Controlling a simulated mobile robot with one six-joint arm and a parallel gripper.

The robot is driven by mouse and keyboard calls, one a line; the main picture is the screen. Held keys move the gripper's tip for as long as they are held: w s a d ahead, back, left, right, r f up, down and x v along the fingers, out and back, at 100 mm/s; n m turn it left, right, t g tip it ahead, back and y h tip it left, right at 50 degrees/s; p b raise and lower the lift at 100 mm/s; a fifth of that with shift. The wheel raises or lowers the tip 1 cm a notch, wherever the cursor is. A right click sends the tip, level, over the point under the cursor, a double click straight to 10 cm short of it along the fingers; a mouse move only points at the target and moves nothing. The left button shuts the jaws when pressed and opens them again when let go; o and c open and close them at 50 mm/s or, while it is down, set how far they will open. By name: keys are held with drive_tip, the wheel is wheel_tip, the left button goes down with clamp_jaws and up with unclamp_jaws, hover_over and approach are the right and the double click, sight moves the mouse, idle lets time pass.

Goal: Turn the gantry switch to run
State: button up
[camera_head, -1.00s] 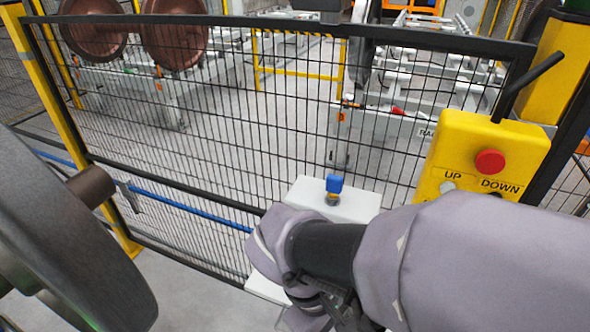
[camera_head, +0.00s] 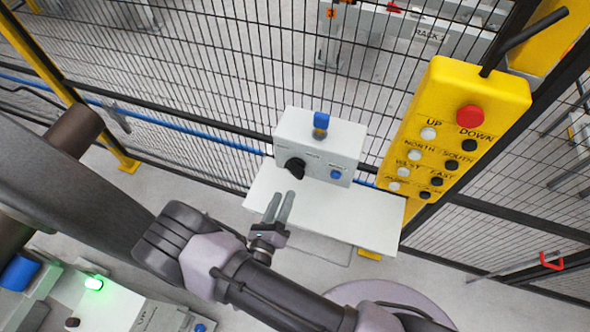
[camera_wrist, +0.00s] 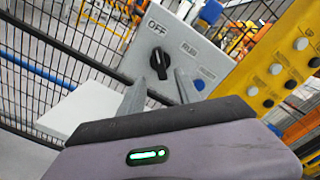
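The gantry switch is a black rotary knob (camera_head: 296,167) on the front of a light grey box (camera_head: 345,150). My gripper (camera_head: 283,196) is open and empty. Its two fingers point at the knob, with the tips just short of it in the head view. In the wrist view the knob shows between the fingertips (camera_wrist: 162,74).
The box has a blue button (camera_head: 336,174) and a blue-topped part (camera_head: 320,121) on top. A white shelf (camera_head: 365,222) lies below it. A yellow pendant (camera_head: 440,95) with a red button hangs at right. Black mesh fence (camera_head: 200,80) stands behind.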

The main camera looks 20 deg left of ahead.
sight(293, 174)
drive_tip(key=w, duration=0.8)
drive_tip(key=shift+w+d, duration=0.4)
clamp_jaws()
